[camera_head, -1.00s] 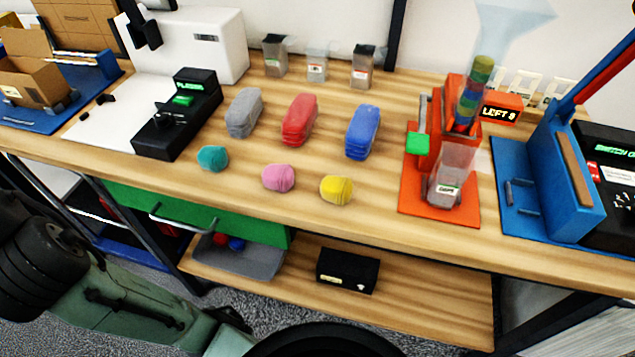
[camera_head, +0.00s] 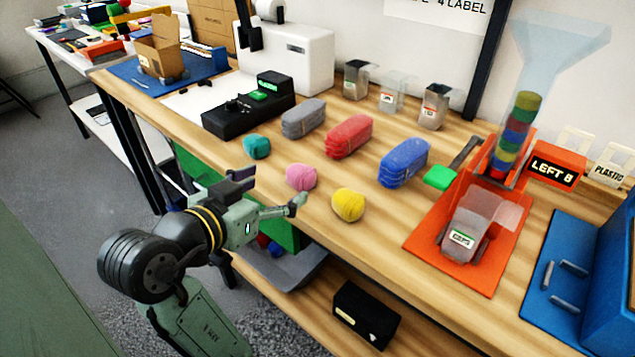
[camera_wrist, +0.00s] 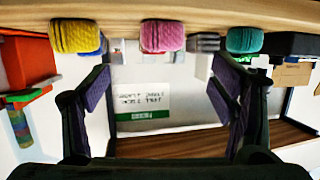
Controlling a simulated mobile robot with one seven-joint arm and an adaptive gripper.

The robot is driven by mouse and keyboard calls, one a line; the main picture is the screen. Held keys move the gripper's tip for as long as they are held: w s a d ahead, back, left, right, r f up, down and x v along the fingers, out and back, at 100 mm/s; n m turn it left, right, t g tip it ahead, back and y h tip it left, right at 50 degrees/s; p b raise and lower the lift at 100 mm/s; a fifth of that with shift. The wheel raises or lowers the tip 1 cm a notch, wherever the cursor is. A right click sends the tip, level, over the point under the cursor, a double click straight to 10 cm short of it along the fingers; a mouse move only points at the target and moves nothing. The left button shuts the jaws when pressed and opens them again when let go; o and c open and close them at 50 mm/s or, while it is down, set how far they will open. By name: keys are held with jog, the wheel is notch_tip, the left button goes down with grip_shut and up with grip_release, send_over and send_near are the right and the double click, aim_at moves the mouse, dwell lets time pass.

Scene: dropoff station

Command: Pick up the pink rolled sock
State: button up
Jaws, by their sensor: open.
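The pink rolled sock (camera_head: 301,177) lies on the wooden table near its front edge, between the teal rolled sock (camera_head: 257,147) and the yellow rolled sock (camera_head: 348,204). My gripper (camera_head: 272,192) is open and empty at the table's front edge, just in front of the pink sock and apart from it. In the wrist view the pink sock (camera_wrist: 162,36) shows at the top middle, beyond the open fingers (camera_wrist: 163,92). The yellow sock (camera_wrist: 75,36) is to its left there and the teal sock (camera_wrist: 244,39) to its right.
Grey (camera_head: 304,118), red (camera_head: 349,136) and blue (camera_head: 404,162) bundles lie behind the socks. An orange station (camera_head: 470,235) with a clear funnel stands to the right. A black device (camera_head: 248,108) stands to the left. A green drawer front (camera_head: 196,170) is below the tabletop.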

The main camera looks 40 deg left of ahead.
aim_at(295, 176)
jog(key=x, duration=0.4)
jog(key=shift+w+a, duration=0.1)
jog(key=shift+w, duration=0.15)
jog(key=shift+f+p+x, duration=0.1)
jog(key=shift+p+x, duration=0.4)
jog(key=shift+x, duration=0.85)
jog(key=shift+f+p+x, duration=0.15)
jog(key=shift+p+x, duration=0.3)
jog(key=shift+x, duration=0.95)
jog(key=shift+s, duration=0.15)
jog(key=shift+c, duration=0.4)
jog(key=c, duration=1.2)
